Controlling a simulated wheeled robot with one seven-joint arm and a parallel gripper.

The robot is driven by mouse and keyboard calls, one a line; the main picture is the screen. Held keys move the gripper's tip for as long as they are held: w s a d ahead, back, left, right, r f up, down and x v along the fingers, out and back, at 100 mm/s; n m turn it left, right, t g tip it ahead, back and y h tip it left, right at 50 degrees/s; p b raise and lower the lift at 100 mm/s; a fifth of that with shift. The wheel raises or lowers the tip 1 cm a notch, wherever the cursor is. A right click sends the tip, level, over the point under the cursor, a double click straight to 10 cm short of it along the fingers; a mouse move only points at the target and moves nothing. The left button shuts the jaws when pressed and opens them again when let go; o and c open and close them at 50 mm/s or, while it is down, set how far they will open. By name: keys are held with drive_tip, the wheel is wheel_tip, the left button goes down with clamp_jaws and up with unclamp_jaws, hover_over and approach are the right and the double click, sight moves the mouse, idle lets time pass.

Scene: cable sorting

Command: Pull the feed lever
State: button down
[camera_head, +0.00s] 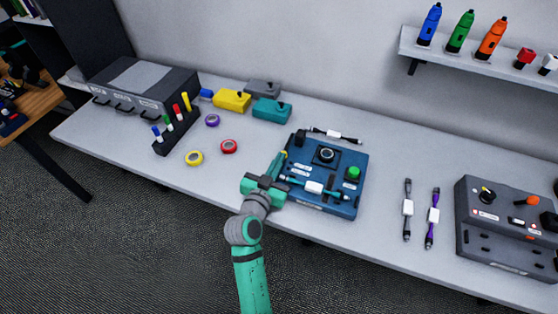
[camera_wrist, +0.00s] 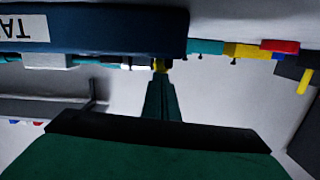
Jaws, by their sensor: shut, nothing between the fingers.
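A blue control box (camera_head: 335,203) stands at the table's front edge, with a black dial (camera_head: 326,154), a green button (camera_head: 353,173) and a black block (camera_head: 300,138) on top. A small yellow piece (camera_head: 284,153) shows at the box's left side, by my fingertips; it also shows in the wrist view (camera_wrist: 160,65). I cannot tell whether it is the feed lever's knob. My gripper (camera_head: 279,162) is shut and empty beside the box's left side; its fingers also show in the wrist view (camera_wrist: 160,82). Whether they touch the yellow piece is unclear.
A white-tagged cable (camera_head: 314,187) lies across the blue box. More cables (camera_head: 408,208) lie right of it, before a grey machine (camera_head: 505,245) with an orange knob. Tape rolls (camera_head: 229,146), a pen rack (camera_head: 178,132) and a drawer unit (camera_head: 140,85) stand left.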

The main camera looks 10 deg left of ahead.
drive_tip(key=shift+s+f, duration=0.1)
drive_tip(key=shift+f, duration=0.6)
drive_tip(key=r, duration=0.1)
drive_tip(key=s+r, duration=0.1)
drive_tip(key=r, duration=0.3)
drive_tip(key=shift+s, duration=0.35)
drive_tip(key=s, duration=0.3)
drive_tip(key=s+a+f, duration=0.1)
drive_tip(key=s, duration=0.2)
drive_tip(key=s+f, duration=0.1)
drive_tip(key=s, duration=0.2)
drive_tip(key=shift+s+a+f, duration=0.15)
drive_tip(key=shift+s+f, duration=0.1)
drive_tip(key=shift+s, duration=0.05)
